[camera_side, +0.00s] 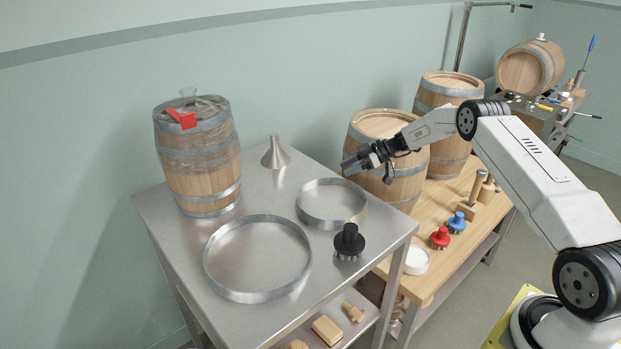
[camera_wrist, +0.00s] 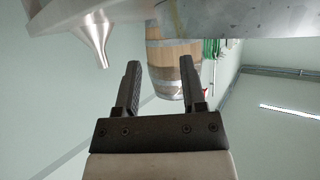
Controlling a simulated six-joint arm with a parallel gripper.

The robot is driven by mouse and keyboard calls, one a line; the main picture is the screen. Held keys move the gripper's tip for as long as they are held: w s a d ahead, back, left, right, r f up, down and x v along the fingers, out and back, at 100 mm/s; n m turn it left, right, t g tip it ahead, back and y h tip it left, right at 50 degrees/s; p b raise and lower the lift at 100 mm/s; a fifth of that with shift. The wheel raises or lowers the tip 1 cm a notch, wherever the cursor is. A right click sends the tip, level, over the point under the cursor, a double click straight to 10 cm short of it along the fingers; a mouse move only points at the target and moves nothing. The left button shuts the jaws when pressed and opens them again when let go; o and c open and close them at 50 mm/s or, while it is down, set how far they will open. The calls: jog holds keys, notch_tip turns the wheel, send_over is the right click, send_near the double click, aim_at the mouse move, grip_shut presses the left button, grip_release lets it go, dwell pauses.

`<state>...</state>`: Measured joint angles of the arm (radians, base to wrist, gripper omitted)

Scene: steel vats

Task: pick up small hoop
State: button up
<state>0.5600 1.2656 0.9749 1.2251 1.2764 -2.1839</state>
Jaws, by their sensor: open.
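The small hoop (camera_side: 331,222) is a thin steel ring lying flat on the steel table, behind and to the right of the large hoop (camera_side: 257,291) in the side view. My gripper (camera_side: 347,167) is open and empty, raised above the table near the small hoop's far side, and not touching it. In the wrist view my gripper (camera_wrist: 163,82) shows two dark parallel fingers set apart with nothing between them.
A steel funnel (camera_side: 275,155) stands behind the hoops, and a wrapped barrel (camera_side: 197,160) with a red piece on top stands at the back left. A black knobbed tool (camera_side: 349,240) is beside the small hoop. Barrels (camera_side: 379,125) stand at the right on a wooden bench (camera_side: 455,235).

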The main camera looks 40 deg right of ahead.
jog(key=shift+x, duration=3.25)
jog(key=shift+s+a, duration=0.1)
grip_shut()
jog(key=shift+r, duration=0.1)
